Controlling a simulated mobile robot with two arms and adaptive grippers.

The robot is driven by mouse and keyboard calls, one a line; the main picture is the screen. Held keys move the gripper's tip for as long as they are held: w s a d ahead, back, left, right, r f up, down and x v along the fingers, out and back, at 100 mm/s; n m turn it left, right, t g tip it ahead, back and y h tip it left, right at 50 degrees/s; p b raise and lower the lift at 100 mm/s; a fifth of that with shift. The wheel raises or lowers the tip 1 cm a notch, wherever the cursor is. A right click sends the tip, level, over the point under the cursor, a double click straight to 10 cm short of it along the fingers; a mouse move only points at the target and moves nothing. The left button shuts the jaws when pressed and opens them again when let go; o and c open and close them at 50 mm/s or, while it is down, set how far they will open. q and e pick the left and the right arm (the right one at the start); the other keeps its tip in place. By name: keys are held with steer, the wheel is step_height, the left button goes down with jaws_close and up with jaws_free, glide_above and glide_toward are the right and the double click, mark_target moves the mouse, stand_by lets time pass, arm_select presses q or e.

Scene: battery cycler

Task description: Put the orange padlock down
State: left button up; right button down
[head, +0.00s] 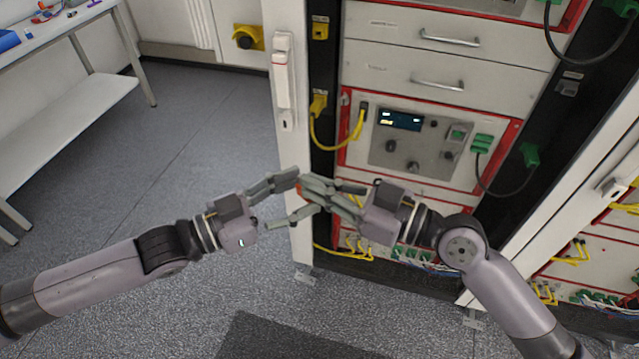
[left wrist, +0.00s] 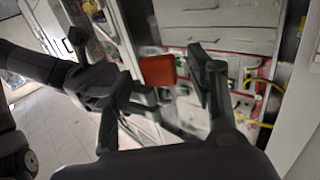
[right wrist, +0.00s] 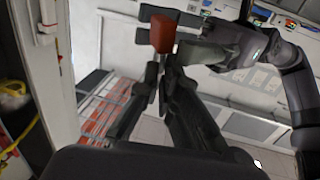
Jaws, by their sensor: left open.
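The orange padlock (left wrist: 157,70) is a small orange-red block between the spread fingers of my left gripper (left wrist: 160,95), apart from the right-hand finger. In the right wrist view, the padlock (right wrist: 163,33) sits at the tips of my right gripper (right wrist: 160,76), whose fingers come together on it. In the head view, my left gripper (head: 302,196) and right gripper (head: 312,190) overlap, and only a speck of the padlock (head: 299,188) shows.
The cycler rack (head: 445,85) with drawers, cables and a control panel (head: 420,140) stands just behind the grippers. Its white open door (head: 283,90) is beside them. A white bench (head: 60,130) stands at far left. Grey floor (head: 190,125) is clear between bench and rack.

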arm_select(q)
steer(key=v, duration=1.2)
steer(key=w+a+f+n+t+y, duration=0.1)
steer(key=w+a+f+t+y, duration=0.15)
steer(key=w+f, duration=0.45)
steer(key=w+a+f+n+t+y, duration=0.1)
steer(key=w+a+f+t+y, duration=0.15)
steer(key=w+f, duration=0.5)
steer(key=s+a+f+n+g+y, duration=0.15)
steer(key=a+f+y, duration=0.25)
steer(key=f, duration=0.7)
steer(key=s+a+f+n+y, duration=0.2)
steer(key=a+f+n+y, duration=0.15)
steer(key=f, duration=0.75)
steer(key=s+a+f+n+g+y, duration=0.25)
steer(key=s+f+g, duration=0.25)
steer(key=s+f, duration=1.4)
steer(key=s+d+f+g, duration=0.1)
steer(key=s+f, duration=0.2)
steer(key=s, duration=0.5)
steer(key=s+d+f+g, duration=0.2)
steer(key=s, duration=0.6)
steer(key=s+d+f+g+y, duration=0.1)
steer(key=s+f+g, duration=0.1)
steer(key=s, duration=0.6)
steer(key=shift+d+f+n, duration=0.15)
steer(key=shift+f+n, duration=0.3)
steer(key=shift+f, duration=0.35)
steer(key=shift+s, duration=0.1)
